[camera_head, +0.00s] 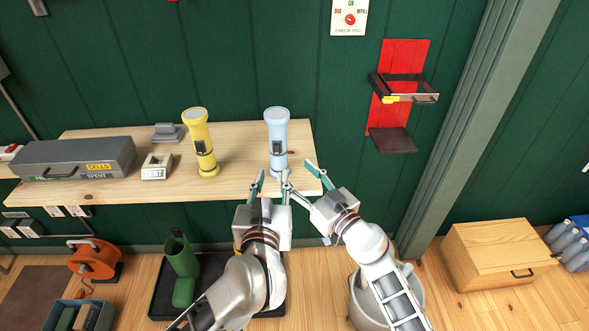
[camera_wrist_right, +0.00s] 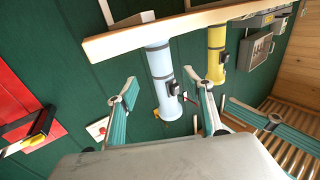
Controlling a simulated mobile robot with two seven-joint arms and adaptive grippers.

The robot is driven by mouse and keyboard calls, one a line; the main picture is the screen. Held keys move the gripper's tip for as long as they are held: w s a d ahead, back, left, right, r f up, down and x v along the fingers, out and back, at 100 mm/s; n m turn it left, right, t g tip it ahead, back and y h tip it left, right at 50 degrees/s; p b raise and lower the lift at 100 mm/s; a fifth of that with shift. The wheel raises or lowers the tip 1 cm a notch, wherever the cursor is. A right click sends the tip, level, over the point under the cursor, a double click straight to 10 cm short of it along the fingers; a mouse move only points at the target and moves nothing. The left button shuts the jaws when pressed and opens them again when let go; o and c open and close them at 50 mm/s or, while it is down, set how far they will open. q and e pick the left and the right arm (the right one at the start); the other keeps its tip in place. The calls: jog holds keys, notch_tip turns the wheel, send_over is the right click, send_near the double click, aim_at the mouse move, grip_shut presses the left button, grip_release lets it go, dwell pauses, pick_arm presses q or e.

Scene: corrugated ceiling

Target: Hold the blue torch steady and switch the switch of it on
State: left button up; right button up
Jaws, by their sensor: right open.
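The light blue torch (camera_head: 277,133) stands upright on the wooden shelf, near its right end, with its dark switch (camera_head: 277,148) facing me. In the right wrist view, which is turned over, the blue torch (camera_wrist_right: 160,68) appears between the fingers of my right gripper (camera_wrist_right: 163,82), with its switch (camera_wrist_right: 173,88) on the side. My right gripper (camera_head: 297,172) is open and empty, in front of the torch's lower right. My left gripper (camera_head: 272,178) looks open and empty, just in front of the torch's base. The two grippers' inner fingers are very close together; whether they touch is unclear.
A yellow torch (camera_head: 198,138) stands left of the blue one. A red wall holder (camera_head: 402,60) is at the right. A bin (camera_head: 410,290) stands below my right arm.

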aim_at(283, 160)
jog(key=shift+w+a+r+g, duration=0.2)
jog(key=shift+w+a, duration=0.15)
jog(key=shift+w, duration=0.15)
jog(key=shift+w+a+r+g, duration=0.1)
jog(key=shift+w+a+r, duration=0.05)
jog(key=shift+w+a, duration=0.3)
jog(key=x, duration=0.7)
jog(key=shift+w, duration=0.2)
jog(key=c, duration=1.3)
pick_arm(q)
grip_shut()
pick_arm(e)
jog(key=shift+c, duration=0.2)
pick_arm(q)
jog(key=s+n, duration=0.1)
jog(key=n, duration=0.5)
jog(key=s+n, duration=0.2)
jog(key=n, duration=0.4)
jog(key=s+n, duration=0.2)
jog(key=n, duration=0.3)
jog(key=shift+a+r+n, duration=0.3)
jog(key=shift+r+n, duration=0.1)
